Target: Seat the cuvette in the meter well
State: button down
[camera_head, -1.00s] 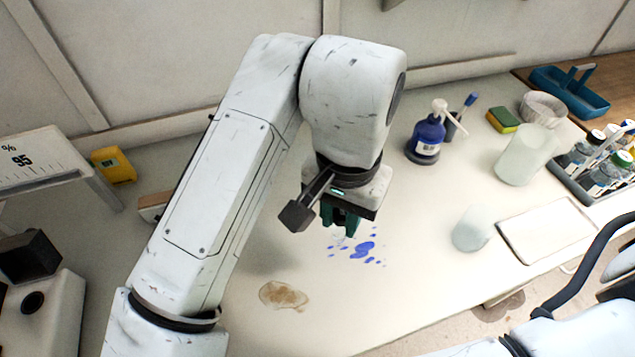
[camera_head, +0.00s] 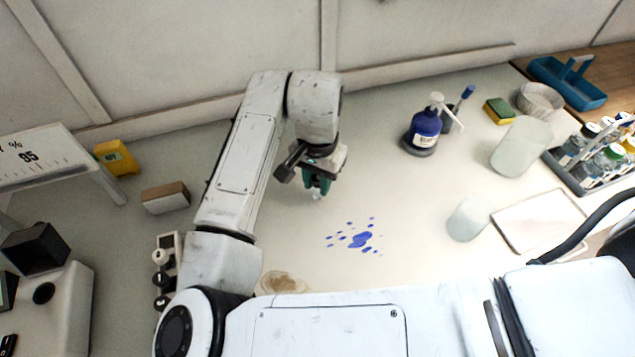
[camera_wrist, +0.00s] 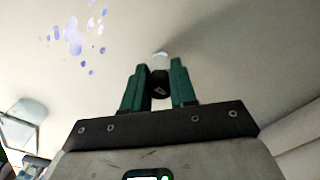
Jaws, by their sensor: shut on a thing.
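My gripper (camera_head: 318,187) hangs over the bench, left of the blue spill. Its green fingers also show in the wrist view (camera_wrist: 158,68), shut on a small cuvette (camera_wrist: 161,57). The cuvette has a dark part between the fingers and a pale, clear end past the tips. In the head view only a small pale bit of it shows below the fingers. A white device (camera_head: 62,318) at the lower left has a black box on top and a round dark opening (camera_head: 43,293) in front; it looks like the meter. The gripper is well to its right.
A brown-and-white block (camera_head: 166,198) and a strip with dark knobs (camera_head: 163,280) lie between meter and gripper. A yellow device (camera_head: 116,158) and a display panel (camera_head: 35,158) stand left. A blue bottle (camera_head: 424,134), beakers and a vial rack (camera_head: 600,160) stand right.

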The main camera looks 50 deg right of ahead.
jog(key=shift+f, duration=0.95)
jog(key=shift+f, duration=0.1)
jog(key=c, duration=0.9)
grip_release()
